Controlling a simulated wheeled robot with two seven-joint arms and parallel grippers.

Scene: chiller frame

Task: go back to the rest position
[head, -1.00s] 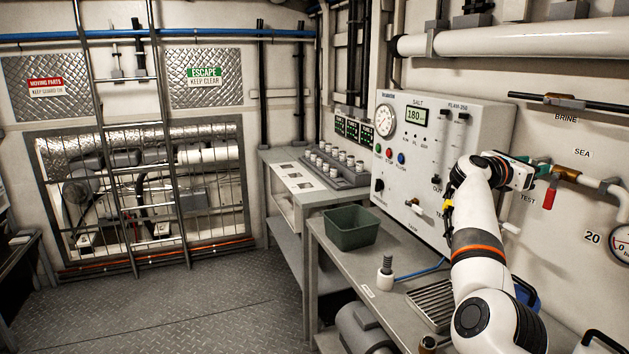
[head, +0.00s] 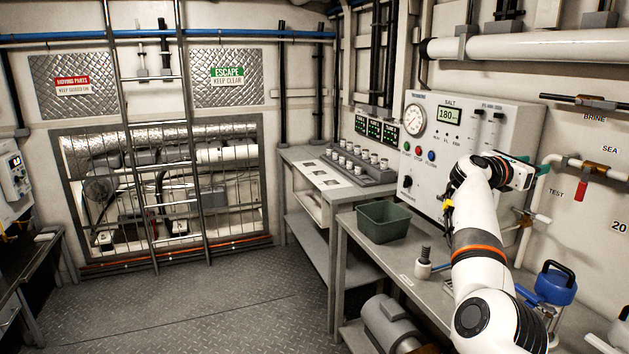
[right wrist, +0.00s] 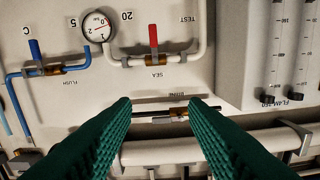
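My right gripper (head: 541,168) is at the upper right of the head view, its dark green fingers in front of the wall with the valves. In the right wrist view the two ribbed green fingers of the right gripper (right wrist: 161,104) are apart with only wall and piping between them, so it is open and empty. The red valve handle (head: 580,191) hangs down from the sea pipe, apart from the gripper. The red handle also shows in the right wrist view (right wrist: 153,40), beyond the fingertips. My left gripper is not in view.
The panel (head: 470,150) with gauge and display stands left of my right arm. A green bin (head: 384,224) and a small white holder (head: 424,266) stand on the bench below. A blue container (head: 556,285) is at lower right. The floor (head: 200,305) is clear at left.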

